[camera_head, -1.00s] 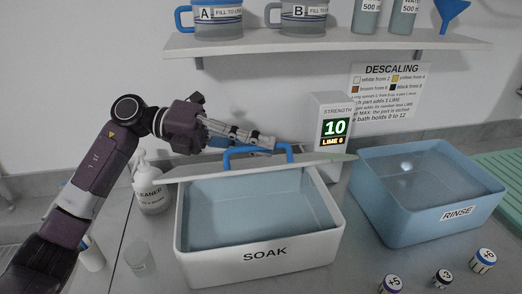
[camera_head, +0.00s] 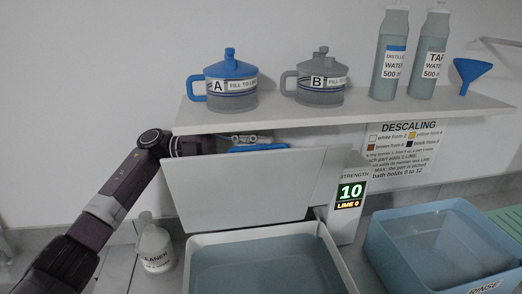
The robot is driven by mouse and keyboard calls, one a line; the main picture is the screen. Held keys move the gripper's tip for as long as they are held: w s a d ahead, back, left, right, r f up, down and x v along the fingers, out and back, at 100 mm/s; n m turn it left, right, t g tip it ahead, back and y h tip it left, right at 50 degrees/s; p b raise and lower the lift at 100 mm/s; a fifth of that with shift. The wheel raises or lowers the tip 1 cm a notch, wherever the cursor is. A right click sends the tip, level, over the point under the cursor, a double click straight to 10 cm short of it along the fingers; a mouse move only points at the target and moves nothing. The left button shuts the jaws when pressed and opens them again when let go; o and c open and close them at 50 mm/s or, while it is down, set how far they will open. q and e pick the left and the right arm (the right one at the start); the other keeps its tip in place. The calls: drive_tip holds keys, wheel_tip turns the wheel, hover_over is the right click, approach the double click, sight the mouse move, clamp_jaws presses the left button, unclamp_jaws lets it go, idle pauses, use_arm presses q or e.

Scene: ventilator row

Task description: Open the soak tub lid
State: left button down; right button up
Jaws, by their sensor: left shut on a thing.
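The soak tub (camera_head: 194,262) is a white open basin with bluish liquid, at the bottom centre. Its pale lid (camera_head: 245,188) stands raised, nearly upright, along the tub's back side, with its broad face toward me. The lid's blue handle (camera_head: 258,148) shows just above the lid's top edge. My left gripper (camera_head: 252,139) is behind the lid's upper edge, shut on the handle; its fingertips are partly hidden by the lid and shelf. My right gripper is not in view.
A white shelf (camera_head: 340,118) with jugs, bottles and a blue funnel (camera_head: 470,72) is close above the lid. The strength display (camera_head: 349,195) stands to the lid's right. The blue rinse tub (camera_head: 440,215) is at right, a cleaner bottle (camera_head: 155,248) at left.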

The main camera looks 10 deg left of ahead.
use_arm(q)
drive_tip(key=shift+w+a+r, duration=0.15)
drive_tip(key=shift+w+r, duration=0.15)
drive_tip(key=shift+r, duration=0.05)
drive_tip(key=c, duration=2.3)
unclamp_jaws()
drive_tip(key=shift+s, duration=0.15)
